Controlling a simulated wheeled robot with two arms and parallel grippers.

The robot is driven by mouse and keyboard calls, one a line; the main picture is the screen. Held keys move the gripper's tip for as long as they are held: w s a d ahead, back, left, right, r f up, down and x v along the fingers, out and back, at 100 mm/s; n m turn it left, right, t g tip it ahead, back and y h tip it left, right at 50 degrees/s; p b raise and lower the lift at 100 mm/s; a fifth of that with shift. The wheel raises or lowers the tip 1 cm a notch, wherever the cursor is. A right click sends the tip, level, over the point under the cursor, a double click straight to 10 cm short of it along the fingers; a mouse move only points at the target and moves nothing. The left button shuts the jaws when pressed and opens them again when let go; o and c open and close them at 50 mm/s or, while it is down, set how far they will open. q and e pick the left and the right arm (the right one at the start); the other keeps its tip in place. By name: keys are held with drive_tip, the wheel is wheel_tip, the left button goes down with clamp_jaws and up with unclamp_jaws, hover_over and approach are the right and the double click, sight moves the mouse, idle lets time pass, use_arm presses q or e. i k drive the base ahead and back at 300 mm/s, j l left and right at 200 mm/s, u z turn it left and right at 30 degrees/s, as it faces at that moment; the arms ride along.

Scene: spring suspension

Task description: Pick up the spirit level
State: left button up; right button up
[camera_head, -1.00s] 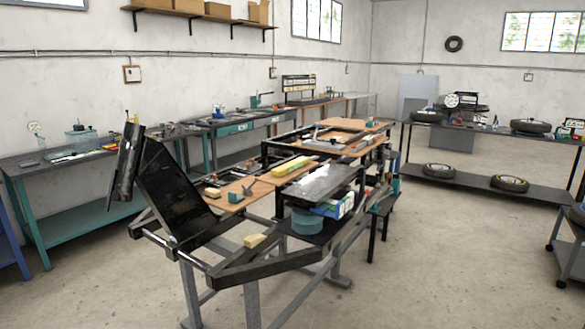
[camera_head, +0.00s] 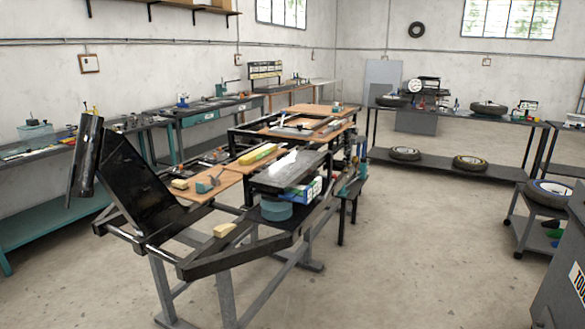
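Neither of my grippers is in view, and nothing of my arms shows near the bar.
Small tools, yellow blocks (camera_head: 224,230) and a teal round container (camera_head: 276,208) sit on the frame. A shelf with wheels (camera_head: 473,162) stands behind right. A dark cabinet (camera_head: 562,262) and a cart (camera_head: 515,222) stand at the right. Floor right of the frame is clear.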

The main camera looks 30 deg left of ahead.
sight(249, 158)
drive_tip(key=i+j, duration=0.1)
drive_tip(key=j, duration=1.45)
drive_tip(key=i, duration=0.05)
